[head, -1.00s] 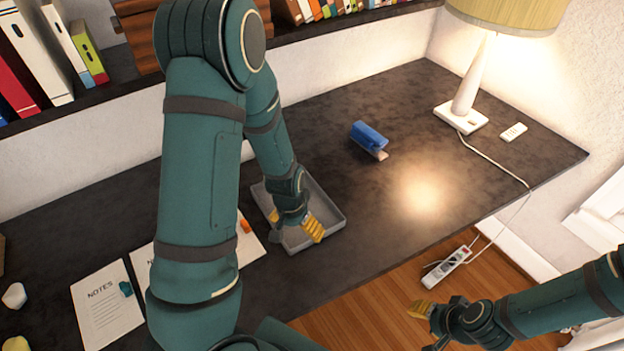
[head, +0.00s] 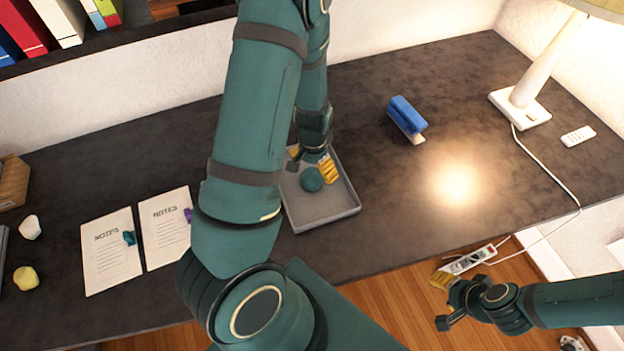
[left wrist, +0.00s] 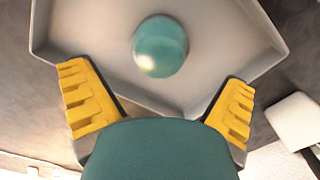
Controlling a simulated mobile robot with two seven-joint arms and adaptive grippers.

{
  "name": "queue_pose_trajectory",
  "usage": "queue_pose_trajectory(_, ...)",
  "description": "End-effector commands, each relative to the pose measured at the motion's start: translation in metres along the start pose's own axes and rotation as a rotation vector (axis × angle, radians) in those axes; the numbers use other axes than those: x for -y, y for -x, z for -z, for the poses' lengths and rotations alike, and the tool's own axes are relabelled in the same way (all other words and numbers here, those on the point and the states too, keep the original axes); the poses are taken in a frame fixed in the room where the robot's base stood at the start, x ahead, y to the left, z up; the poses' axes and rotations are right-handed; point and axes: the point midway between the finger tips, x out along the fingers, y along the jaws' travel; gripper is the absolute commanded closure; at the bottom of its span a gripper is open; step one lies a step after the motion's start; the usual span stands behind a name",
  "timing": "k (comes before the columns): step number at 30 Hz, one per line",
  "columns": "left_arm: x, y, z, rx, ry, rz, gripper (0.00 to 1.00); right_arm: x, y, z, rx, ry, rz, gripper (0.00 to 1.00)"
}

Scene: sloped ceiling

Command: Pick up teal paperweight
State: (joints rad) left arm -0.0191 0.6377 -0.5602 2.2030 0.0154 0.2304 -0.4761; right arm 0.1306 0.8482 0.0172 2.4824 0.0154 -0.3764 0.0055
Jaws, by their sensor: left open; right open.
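The teal paperweight (head: 311,179) is a smooth round ball lying in the grey tray (head: 322,218) on the dark desk. In the left wrist view the paperweight (left wrist: 160,46) shows whole against the tray floor, near the top middle. My left gripper (head: 311,163) is open and empty, over the far part of the tray, close to the ball. Its yellow fingers (left wrist: 160,104) are spread to either side of the ball's line, with the ball ahead of them. Whether they touch it is not clear. My right gripper (head: 441,302) is open and empty beyond the desk's front edge.
A blue stapler (head: 406,118) stands right of the tray. A lamp (head: 521,96) and white remote (head: 578,136) are farther right. Two notes sheets (head: 111,252) lie left, with small teal and purple items. A power strip (head: 468,260) is on the floor.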

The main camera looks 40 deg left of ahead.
Motion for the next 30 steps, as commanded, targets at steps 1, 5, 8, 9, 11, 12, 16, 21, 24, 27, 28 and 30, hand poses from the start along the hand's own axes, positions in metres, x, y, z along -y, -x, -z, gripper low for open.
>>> queue_pose_trajectory(1,0.0,-0.003,0.0,0.0,0.001,0.0,0.0,0.0,-0.001,0.0,0.0,0.0,0.0,0.53)
queue_pose_trajectory(5,0.0,-0.011,-0.001,0.001,0.001,0.0,0.0,-0.001,-0.002,0.0,0.0,0.0,-0.001,0.53)
queue_pose_trajectory(8,-0.001,-0.026,-0.004,0.002,0.001,-0.001,0.0,-0.002,-0.006,-0.001,0.0,0.0,-0.001,0.53)
queue_pose_trajectory(9,-0.001,-0.032,-0.006,0.003,0.001,-0.001,0.0,-0.002,-0.007,-0.001,0.0,0.0,-0.001,0.53)
queue_pose_trajectory(11,-0.001,-0.041,-0.006,0.002,0.002,0.0,0.0,-0.003,-0.009,-0.001,0.0,0.001,-0.002,0.53)
queue_pose_trajectory(12,-0.001,-0.046,-0.006,0.002,0.001,-0.001,0.0,-0.003,-0.009,-0.001,0.001,0.001,-0.001,0.53)
queue_pose_trajectory(16,-0.001,-0.055,-0.005,-0.001,0.001,0.0,0.0,-0.003,-0.01,-0.002,0.003,0.001,-0.001,0.53)
queue_pose_trajectory(21,-0.001,-0.056,-0.005,-0.002,0.0,0.001,0.0,-0.003,-0.01,-0.002,0.003,0.002,-0.001,0.53)
queue_pose_trajectory(24,-0.001,-0.056,-0.005,-0.002,0.0,0.0,0.07,-0.003,-0.01,-0.002,0.003,0.002,-0.001,0.53)
queue_pose_trajectory(27,-0.001,-0.056,-0.005,-0.002,0.0,0.0,0.42,-0.003,-0.01,-0.002,0.003,0.002,-0.001,0.53)
queue_pose_trajectory(28,-0.001,-0.056,-0.005,-0.002,0.0,0.0,0.53,-0.003,-0.01,-0.002,0.003,0.002,-0.001,0.53)
queue_pose_trajectory(30,-0.001,-0.056,-0.005,-0.002,0.0,0.0,0.76,-0.003,-0.01,-0.002,0.003,0.002,-0.001,0.53)
